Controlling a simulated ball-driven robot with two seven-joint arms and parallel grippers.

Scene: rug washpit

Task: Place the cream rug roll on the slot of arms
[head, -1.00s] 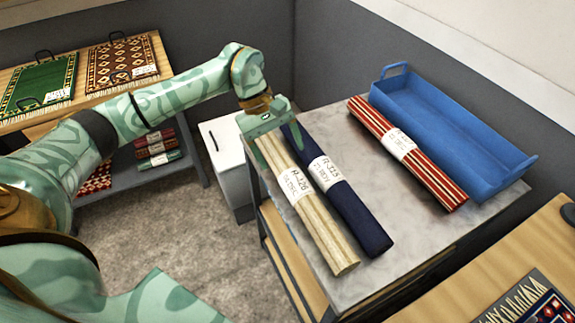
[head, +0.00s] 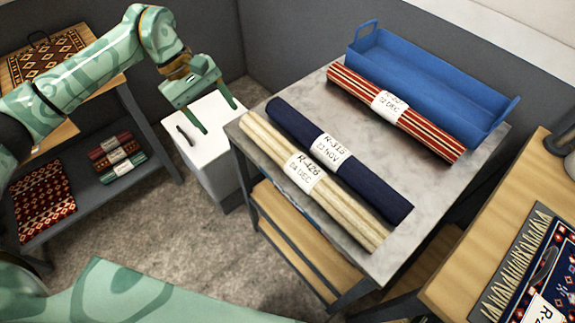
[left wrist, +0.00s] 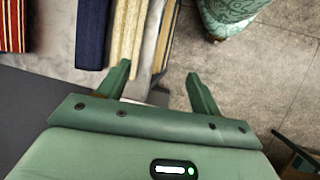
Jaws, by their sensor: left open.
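The cream rug roll (head: 345,212) with a white paper band lies on the grey tabletop (head: 432,205), along its left edge beside the navy roll. It also shows in the left wrist view (left wrist: 127,35). My left gripper (head: 218,118) is open and empty, off the roll's far end and in front of the white bin in the head view. In the left wrist view its fingers (left wrist: 158,68) are apart, with one near the roll's end. I cannot make out a slot of arms. My right gripper is not in view.
The navy roll (head: 288,123) lies close beside the cream one. A red striped roll (head: 440,143) lies by a blue tray (head: 430,75) at the back. A white lidded bin (head: 208,140) stands left of the table. A shelf with small rolls (head: 115,150) is farther left.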

